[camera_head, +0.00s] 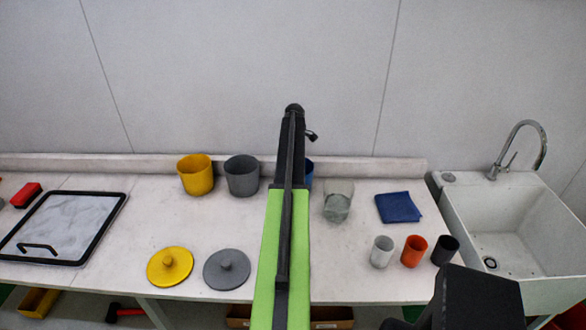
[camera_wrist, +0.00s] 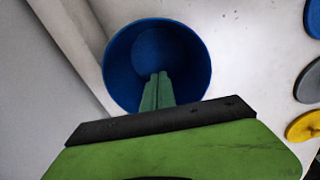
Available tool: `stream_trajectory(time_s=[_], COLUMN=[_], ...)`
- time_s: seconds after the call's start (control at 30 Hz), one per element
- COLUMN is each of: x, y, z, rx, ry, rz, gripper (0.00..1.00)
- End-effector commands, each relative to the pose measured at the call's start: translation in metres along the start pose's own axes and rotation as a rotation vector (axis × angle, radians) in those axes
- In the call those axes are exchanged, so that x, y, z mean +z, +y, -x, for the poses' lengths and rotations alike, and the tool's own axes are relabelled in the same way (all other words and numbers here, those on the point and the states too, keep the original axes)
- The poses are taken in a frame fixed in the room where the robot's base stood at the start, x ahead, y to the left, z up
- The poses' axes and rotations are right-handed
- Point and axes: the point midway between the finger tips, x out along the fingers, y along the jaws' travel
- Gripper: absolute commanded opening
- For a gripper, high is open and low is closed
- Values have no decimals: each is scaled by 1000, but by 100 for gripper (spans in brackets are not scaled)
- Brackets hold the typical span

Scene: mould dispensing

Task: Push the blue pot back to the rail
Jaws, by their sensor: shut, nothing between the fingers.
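The blue pot (camera_wrist: 196,52) stands upright and open-topped in the wrist view. Its left side lies close to the pale rail (camera_wrist: 72,38) along the wall; I cannot tell whether they touch. In the head view only a sliver of the blue pot (camera_head: 309,172) shows beside my arm, in front of the rail (camera_head: 370,168). My gripper (camera_wrist: 158,76) is shut and empty, its green fingertips seen over the pot's near rim and opening. I cannot tell whether they touch the pot. My arm hides the gripper in the head view.
Left of my arm, a yellow pot (camera_head: 196,176) and a grey pot (camera_head: 242,177) stand by the rail. A yellow lid (camera_head: 170,267) and grey lid (camera_head: 227,269) lie nearer; a blue lid (camera_wrist: 314,18) shows in the wrist view. Greyish glassware (camera_head: 338,203) stands right of my arm.

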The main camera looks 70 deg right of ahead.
Motion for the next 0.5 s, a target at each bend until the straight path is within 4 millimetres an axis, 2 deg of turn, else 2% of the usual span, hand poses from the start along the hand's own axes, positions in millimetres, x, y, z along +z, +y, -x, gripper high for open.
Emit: stream_trajectory(time_s=[0.03, 0.27, 0.33, 0.5], x=[0, -1, -16, -38], y=[0, 0, 0, 0], z=[-22, -69, -58, -57], rx=[0, 0, 0, 0], ry=[0, 0, 0, 0], rz=[0, 0, 3, 1], gripper=[0, 0, 0, 0])
